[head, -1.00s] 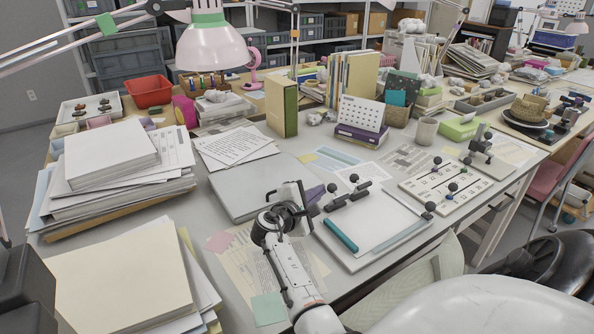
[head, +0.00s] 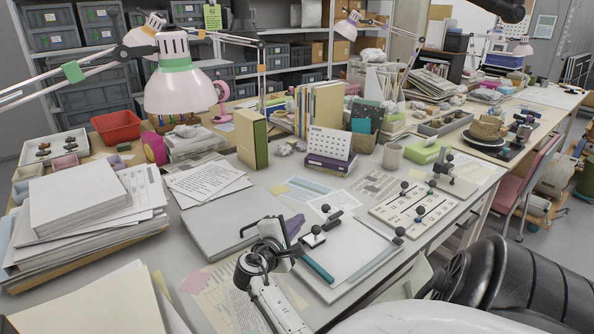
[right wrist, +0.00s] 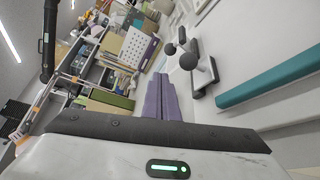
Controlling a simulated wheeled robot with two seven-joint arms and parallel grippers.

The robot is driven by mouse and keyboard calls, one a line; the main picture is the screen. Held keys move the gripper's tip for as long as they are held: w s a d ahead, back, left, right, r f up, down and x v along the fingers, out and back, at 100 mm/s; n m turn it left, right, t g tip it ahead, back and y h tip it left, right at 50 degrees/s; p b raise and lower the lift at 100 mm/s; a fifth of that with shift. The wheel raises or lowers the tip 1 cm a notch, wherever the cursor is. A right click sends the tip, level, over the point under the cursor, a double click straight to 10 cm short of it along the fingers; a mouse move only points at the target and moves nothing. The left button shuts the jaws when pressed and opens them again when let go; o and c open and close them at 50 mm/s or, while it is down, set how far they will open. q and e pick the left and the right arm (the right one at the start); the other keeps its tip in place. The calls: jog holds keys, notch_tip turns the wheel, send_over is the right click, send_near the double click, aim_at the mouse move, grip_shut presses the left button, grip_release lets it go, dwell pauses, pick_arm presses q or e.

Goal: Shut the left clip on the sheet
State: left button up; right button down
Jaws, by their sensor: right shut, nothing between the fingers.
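A white board (head: 350,252) holds a pale sheet, with a teal bar (head: 318,269) along its left side. The left clip (head: 313,239), with dark knobs, sits at the board's far-left edge. I cannot tell whether the left clip is open or shut. My right gripper (head: 295,227) has purple fingers, shut and empty, just left of the left clip. The fingers also show in the right wrist view (right wrist: 162,98). My left gripper is out of view.
Another knobbed clip (head: 398,235) sits at the board's right corner. A white panel with knobs (head: 415,207) lies behind it. A grey folder (head: 225,222) and a tall paper stack (head: 85,205) lie left.

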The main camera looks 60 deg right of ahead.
notch_tip(320, 180, up, 8)
jog(key=shift+p, duration=0.4)
dwell(0.4)
